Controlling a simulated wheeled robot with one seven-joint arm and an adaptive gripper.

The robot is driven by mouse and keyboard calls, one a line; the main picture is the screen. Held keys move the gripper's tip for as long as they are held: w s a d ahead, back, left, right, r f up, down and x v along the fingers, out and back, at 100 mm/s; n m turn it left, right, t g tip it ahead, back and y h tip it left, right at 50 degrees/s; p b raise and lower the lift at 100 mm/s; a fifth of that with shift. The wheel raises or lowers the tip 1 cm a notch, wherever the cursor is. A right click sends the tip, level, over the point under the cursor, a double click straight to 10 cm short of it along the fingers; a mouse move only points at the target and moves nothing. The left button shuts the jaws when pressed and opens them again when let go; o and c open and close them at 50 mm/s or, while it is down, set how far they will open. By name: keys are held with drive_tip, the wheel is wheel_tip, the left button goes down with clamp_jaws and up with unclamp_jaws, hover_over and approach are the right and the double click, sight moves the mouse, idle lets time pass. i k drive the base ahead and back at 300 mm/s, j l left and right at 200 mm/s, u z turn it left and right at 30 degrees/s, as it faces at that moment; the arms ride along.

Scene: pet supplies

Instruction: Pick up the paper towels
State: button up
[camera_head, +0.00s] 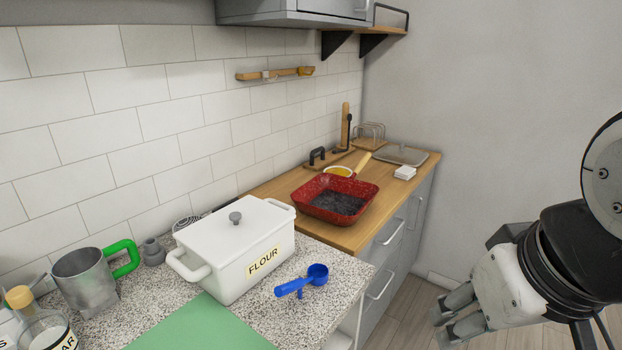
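A small stack of white, flat squares (405,173), which look like the paper towels, lies on the wooden counter near its right edge. It is to the right of a red pan and in front of a lidded tray. A thin wooden upright post (345,126) stands on a round base near the wall, with no roll visible on it. My gripper (446,328) is at the lower right, over the floor, away from the counter and the stack. Its two fingers point left and down. I see nothing held, but the angle hides how far apart the fingers are.
The red pan (336,198) sits on the wooden counter (377,224). A white flour canister (238,249), blue measuring scoop (302,281), green board (204,325) and metal mug (88,281) occupy the speckled counter. Floor (410,318) right of the drawers is clear. A shelf hangs above.

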sight(404, 172)
drive_tip(key=i+l, duration=0.35)
drive_tip(key=i+l+u, duration=0.15)
drive_tip(key=i+l, duration=0.2)
drive_tip(key=l, duration=0.15)
drive_tip(key=i+l, duration=0.3)
drive_tip(key=l, duration=0.15)
drive_tip(key=i+l+u, duration=0.1)
drive_tip(key=i+l, duration=0.2)
drive_tip(key=l, duration=0.15)
drive_tip(key=i+l, duration=0.35)
drive_tip(key=l, duration=0.15)
drive_tip(key=i+l+u, duration=0.15)
drive_tip(key=i+l, duration=0.15)
drive_tip(key=l, duration=0.2)
drive_tip(key=i+l, duration=0.25)
drive_tip(key=l, duration=0.25)
drive_tip(key=i+l+u, duration=0.1)
drive_tip(key=i+l, duration=0.2)
drive_tip(key=l, duration=0.2)
